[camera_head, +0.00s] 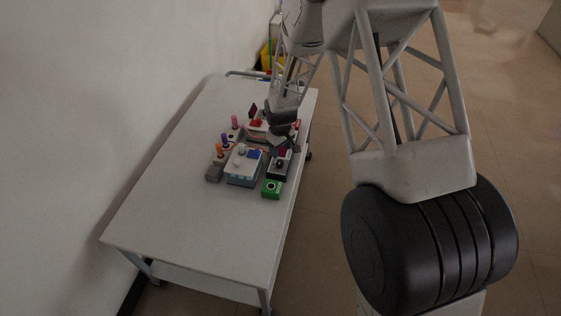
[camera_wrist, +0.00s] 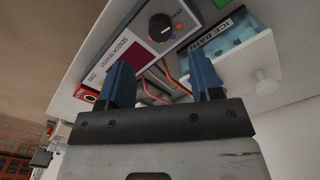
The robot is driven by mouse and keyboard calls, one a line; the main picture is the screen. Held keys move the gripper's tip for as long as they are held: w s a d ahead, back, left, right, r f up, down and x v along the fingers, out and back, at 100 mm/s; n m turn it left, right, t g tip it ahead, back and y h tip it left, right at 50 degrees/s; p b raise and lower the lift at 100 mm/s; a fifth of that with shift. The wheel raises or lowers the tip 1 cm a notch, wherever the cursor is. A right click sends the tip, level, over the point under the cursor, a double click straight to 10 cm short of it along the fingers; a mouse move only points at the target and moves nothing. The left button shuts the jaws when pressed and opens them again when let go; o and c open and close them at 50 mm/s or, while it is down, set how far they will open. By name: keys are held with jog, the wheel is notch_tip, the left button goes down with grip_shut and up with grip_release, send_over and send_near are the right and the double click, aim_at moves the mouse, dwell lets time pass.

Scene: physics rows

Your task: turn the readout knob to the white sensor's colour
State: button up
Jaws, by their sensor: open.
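I cannot make out the white sensor for certain; coloured cables run between my fingers in the wrist view.
An ice bath (camera_wrist: 235,38) with a white-knobbed lid stands beside the readout. A green box (camera_head: 271,189) sits in front. Upright pink, purple and orange handles (camera_head: 225,139) stand to the left. The near part of the cart top (camera_head: 190,225) is clear.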

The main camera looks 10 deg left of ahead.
aim_at(281, 162)
jog(key=shift+f, duration=3.8)
jog(key=shift+c, duration=0.4)
jog(key=c, duration=0.8)
jog(key=shift+c, duration=0.2)
